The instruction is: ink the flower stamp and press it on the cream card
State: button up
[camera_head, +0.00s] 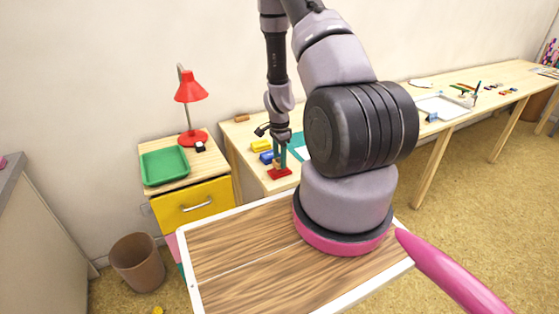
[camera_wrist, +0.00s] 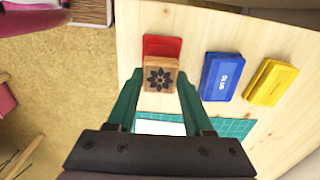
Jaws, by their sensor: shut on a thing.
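The flower stamp (camera_wrist: 160,77) is a small wooden block with a dark flower on its upper face. My gripper (camera_wrist: 160,80) is shut on it, with one teal finger on each side. The red inkpad (camera_wrist: 162,46) lies under or just beyond the stamp, which hides part of it. In the head view my gripper (camera_head: 279,157) is right over the red inkpad (camera_head: 279,173). I cannot tell whether the stamp touches the pad. A pale card (camera_wrist: 160,127) lies on a teal mat (camera_wrist: 236,128), partly hidden by my gripper.
A blue inkpad (camera_wrist: 222,76) and a yellow inkpad (camera_wrist: 270,82) lie to the right of the stamp on the wooden table. A drawer cabinet with a green tray (camera_head: 164,166) and a red lamp (camera_head: 191,88) stands left of the table. A bin (camera_head: 137,263) stands on the floor.

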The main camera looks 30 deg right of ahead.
aim_at(279, 161)
jog(key=shift+r, duration=2.75)
